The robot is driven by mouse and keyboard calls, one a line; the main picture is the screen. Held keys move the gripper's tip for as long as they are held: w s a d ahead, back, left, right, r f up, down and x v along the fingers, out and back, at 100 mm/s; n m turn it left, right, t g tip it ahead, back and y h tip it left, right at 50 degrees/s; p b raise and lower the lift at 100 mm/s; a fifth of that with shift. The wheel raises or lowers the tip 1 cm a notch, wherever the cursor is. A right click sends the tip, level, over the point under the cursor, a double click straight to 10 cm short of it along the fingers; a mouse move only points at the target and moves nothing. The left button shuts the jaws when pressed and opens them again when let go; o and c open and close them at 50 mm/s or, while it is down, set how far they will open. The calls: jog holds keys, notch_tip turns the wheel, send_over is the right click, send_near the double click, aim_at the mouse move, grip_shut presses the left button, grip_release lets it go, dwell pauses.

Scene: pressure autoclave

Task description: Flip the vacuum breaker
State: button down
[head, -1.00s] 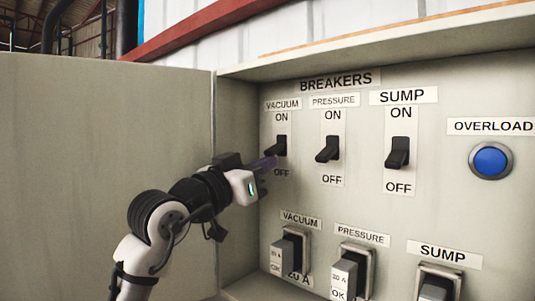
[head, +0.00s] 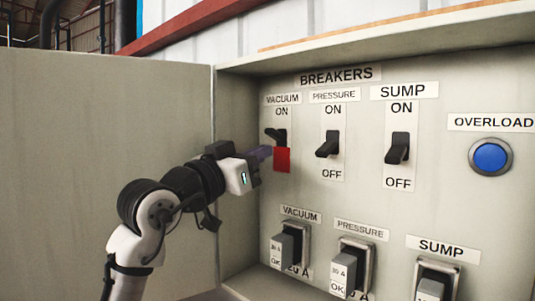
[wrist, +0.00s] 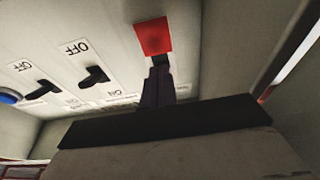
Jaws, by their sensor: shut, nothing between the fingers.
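The vacuum breaker (head: 277,135) is the leftmost black switch in the top row. Its lever now sits high, near the ON label. A red rectangle (head: 282,160) shows below it, where the OFF label was; it also shows in the wrist view (wrist: 154,37). My gripper (head: 267,152) is shut and empty, just below and left of the lever. In the wrist view the closed fingers (wrist: 157,88) reach up to the lever's dark base and hide part of it. I cannot tell whether they touch.
The pressure breaker (head: 327,144) and sump breaker (head: 398,148) stand to the right, levers pointing down. The blue overload button (head: 490,157) is farther right. Grey fuse blocks (head: 290,246) line the row below. The open cabinet door (head: 110,130) is at the left.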

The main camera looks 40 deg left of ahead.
jog(key=s+b, duration=0.1)
jog(key=s, duration=0.6)
jog(key=shift+s+a+f, duration=0.3)
jog(key=shift+s+f, duration=0.05)
dwell(0.4)
dwell(0.5)
